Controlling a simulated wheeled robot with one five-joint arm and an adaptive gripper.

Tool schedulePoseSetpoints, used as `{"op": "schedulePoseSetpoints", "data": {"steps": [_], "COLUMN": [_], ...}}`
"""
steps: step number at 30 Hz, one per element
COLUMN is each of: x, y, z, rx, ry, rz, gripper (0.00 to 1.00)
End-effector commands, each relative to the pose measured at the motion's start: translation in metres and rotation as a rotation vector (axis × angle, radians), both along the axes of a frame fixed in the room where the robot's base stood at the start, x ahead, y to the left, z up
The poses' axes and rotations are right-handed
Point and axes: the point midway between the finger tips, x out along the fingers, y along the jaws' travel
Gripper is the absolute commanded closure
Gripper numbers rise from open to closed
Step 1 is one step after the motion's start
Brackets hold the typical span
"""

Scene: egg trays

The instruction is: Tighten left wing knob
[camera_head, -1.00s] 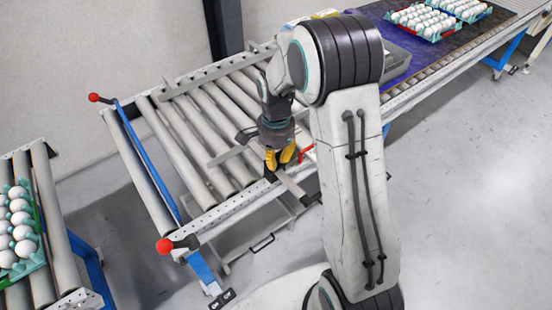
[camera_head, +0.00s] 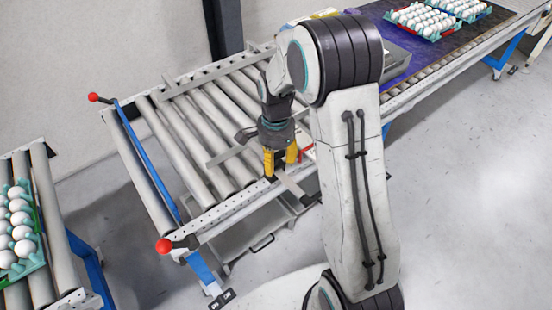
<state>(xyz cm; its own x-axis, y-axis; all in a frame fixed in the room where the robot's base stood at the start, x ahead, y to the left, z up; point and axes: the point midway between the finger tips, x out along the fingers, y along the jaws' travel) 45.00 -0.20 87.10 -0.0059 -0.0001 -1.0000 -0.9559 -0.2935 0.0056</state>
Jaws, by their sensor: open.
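My gripper (camera_head: 281,162) points down over the near side rail of the roller conveyor, beside a flat grey metal bar (camera_head: 293,186). Its yellow fingers are spread apart with nothing visible between them. A small dark part (camera_head: 270,179) sits on the rail just below the fingertips; I cannot tell whether it is a wing knob or whether the fingers touch it. Two red ball-ended handles stand at the conveyor's left end, one far (camera_head: 93,97) and one near (camera_head: 164,246). My arm hides part of the conveyor to the right.
The roller conveyor (camera_head: 172,150) has a blue bar (camera_head: 147,160) across its left end. Egg trays stand on the purple belt (camera_head: 440,52) at the upper right. Another egg tray (camera_head: 40,262) rests on rollers at the left. The floor at right is clear.

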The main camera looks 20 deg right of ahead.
Motion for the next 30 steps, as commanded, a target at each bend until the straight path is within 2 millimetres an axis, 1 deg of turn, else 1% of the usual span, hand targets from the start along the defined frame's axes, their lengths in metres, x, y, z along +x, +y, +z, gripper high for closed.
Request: {"op": "schedulePoseSetpoints", "data": {"steps": [7, 11, 14, 24, 30], "x": [0.001, 0.002, 0.002, 0.003, 0.002], "y": [0.0, 0.0, 0.0, 0.0, 0.0], "z": [0.001, 0.007, 0.018, 0.075, 0.102], "rx": [0.0, 0.0, -0.001, 0.0, 0.0], "ry": [-0.004, -0.007, -0.009, -0.009, -0.006], "rz": [0.001, 0.001, 0.001, 0.001, 0.0], "gripper": [0.5, 0.5, 0.5, 0.5, 0.5]}}
